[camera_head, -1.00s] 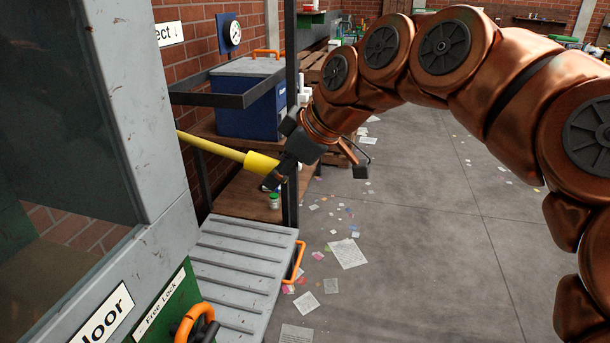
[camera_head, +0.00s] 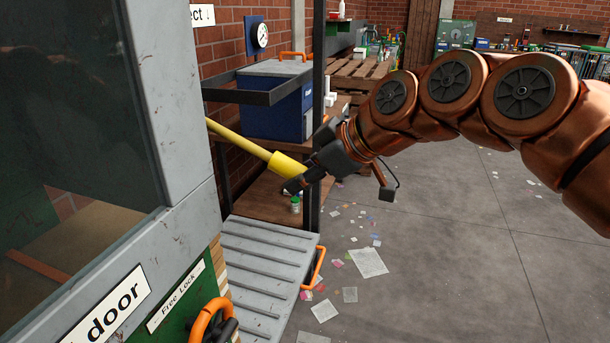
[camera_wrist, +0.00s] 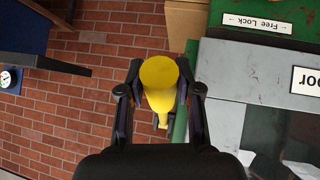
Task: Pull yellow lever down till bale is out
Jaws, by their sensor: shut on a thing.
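The yellow lever (camera_head: 240,142) slopes down to the right from behind the grey machine frame and ends in a thicker yellow grip. My gripper (camera_head: 303,180) is shut on that grip at the lever's outer end. In the wrist view the round end of the yellow lever (camera_wrist: 158,82) sits between my two dark fingers (camera_wrist: 160,88). A tan layered block (camera_head: 220,268), which looks like the bale, shows as a narrow strip between the green door and the grey ribbed ramp. A tan block (camera_wrist: 187,22) also shows in the wrist view. Most of it is hidden.
The ribbed grey ramp (camera_head: 262,270) with an orange handle lies below the lever. A dark post (camera_head: 318,110) and a shelf with a blue box (camera_head: 278,105) stand close behind my gripper. The floor (camera_head: 460,250) to the right is open, with scattered paper.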

